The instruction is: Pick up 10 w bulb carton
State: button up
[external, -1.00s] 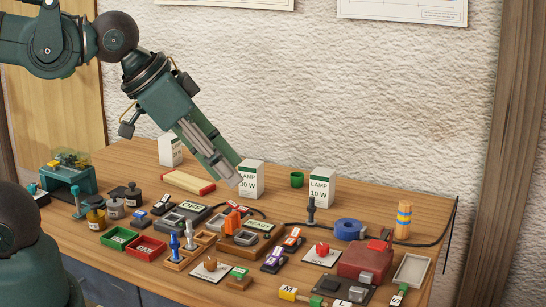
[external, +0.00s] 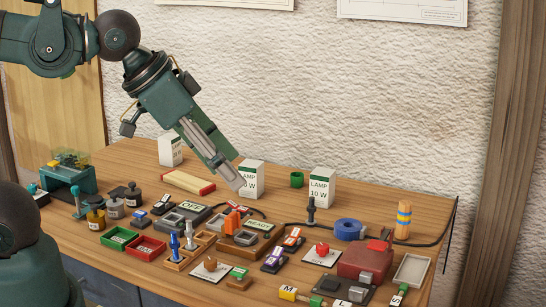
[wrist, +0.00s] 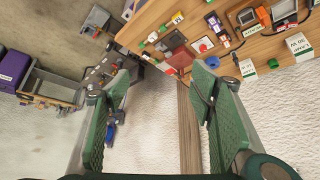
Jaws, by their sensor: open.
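The 10 W bulb carton (external: 322,188) is a white upright box with a green top band, reading "LAMP 10 W". It stands toward the back right of the bench. A carton in the wrist view (wrist: 247,69) appears to be the same one. My gripper (external: 236,178) is open and empty, to the left of it. Its fingers partly cover another lamp carton (external: 252,180), whose label is partly hidden; in the wrist view a carton reading 30 W (wrist: 300,46) lies at the right. The open fingers (wrist: 160,78) show there with nothing between them.
A third white carton (external: 170,150) stands at the back left. A green cup (external: 297,179) sits between the two right cartons. A black upright peg (external: 311,210) and cable are in front of the 10 W carton, and blue tape (external: 348,229) is to its right.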

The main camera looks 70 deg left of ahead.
jog(key=w+a+r+n+g, duration=0.1)
jog(key=w+a+r, duration=0.1)
jog(key=w+a, duration=0.35)
jog(key=w+a+r+n+g, duration=0.1)
jog(key=w+a+r+n, duration=0.15)
jog(key=w, duration=0.65)
jog(key=n+g, duration=0.4)
send_over(324, 172)
jog(key=s+d, duration=0.4)
jog(key=d, duration=1)
notch_tip(324, 172, down, 13)
jog(key=shift+n+g, duration=0.5)
jog(key=shift+n, duration=0.35)
jog(key=w+a+f, duration=0.1)
jog(key=a+f, duration=0.3)
jog(key=w+a+f, duration=0.1)
jog(key=a+f, duration=0.4)
jog(key=w+a+f+b, duration=0.1)
jog(key=w+a+f, duration=0.1)
jog(key=a+f, duration=0.2)
jog(key=shift+a+f, duration=0.35)
jog(key=shift+f, duration=0.2)
jog(key=shift+a+f, duration=0.25)
jog(key=shift+f, duration=0.05)
jog(key=shift+f, duration=1.25)
